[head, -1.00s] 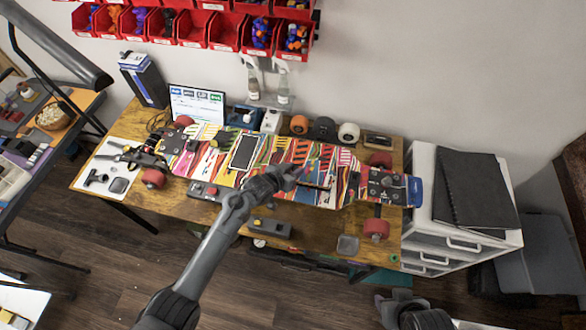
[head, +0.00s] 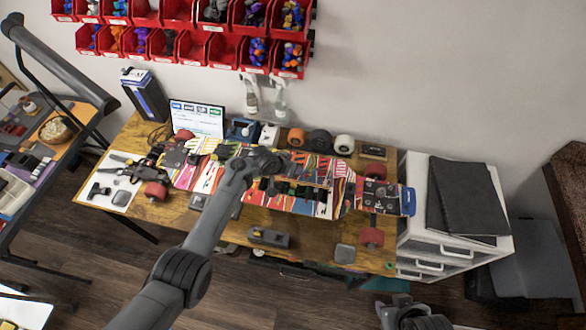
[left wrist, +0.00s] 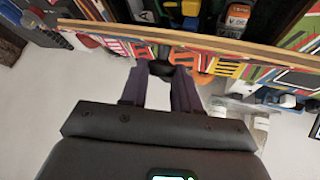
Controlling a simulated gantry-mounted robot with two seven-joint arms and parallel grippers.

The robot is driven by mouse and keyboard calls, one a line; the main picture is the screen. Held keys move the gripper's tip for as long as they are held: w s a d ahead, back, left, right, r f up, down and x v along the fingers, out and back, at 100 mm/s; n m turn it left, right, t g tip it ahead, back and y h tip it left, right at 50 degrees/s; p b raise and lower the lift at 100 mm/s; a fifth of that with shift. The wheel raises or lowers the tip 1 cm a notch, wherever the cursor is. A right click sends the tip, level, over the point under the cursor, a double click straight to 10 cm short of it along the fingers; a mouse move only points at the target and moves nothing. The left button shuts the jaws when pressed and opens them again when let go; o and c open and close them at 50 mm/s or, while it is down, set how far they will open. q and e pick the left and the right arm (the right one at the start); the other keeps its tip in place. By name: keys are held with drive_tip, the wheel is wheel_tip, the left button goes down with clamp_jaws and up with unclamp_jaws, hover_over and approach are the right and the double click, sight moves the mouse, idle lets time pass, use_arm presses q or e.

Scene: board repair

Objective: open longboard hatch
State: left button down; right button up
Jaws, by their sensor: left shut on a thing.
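The longboard (head: 205,172) lies across the wooden table, with bright patterned graphics and red wheels. Its hatch (head: 310,163) is raised near the board's middle, and a dark opening with small items shows in front of it. In the left wrist view the hatch (left wrist: 110,42) shows its patterned face and wooden edge, with the compartment's contents beyond. My left gripper (head: 285,163) is at the hatch. In the left wrist view its purple fingers (left wrist: 161,72) are shut on a dark handle on the hatch face. The fingers partly hide the handle.
Spare wheels (head: 345,144) and a screen (head: 197,117) stand behind the board. A black tool (head: 268,237) lies at the table's front. A white drawer unit (head: 455,250) stands right. Red bins (head: 225,50) hang on the wall above. Part of my right arm shows at bottom right.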

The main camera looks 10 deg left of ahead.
use_arm(q)
drive_tip(key=c, duration=0.9)
unclamp_jaws()
drive_tip(key=shift+o, duration=0.2)
drive_tip(key=shift+s+a+r, duration=0.15)
drive_tip(key=shift+s+r, duration=0.05)
drive_tip(key=shift+r, duration=0.2)
drive_tip(key=p+v, duration=0.2)
drive_tip(key=v, duration=0.8)
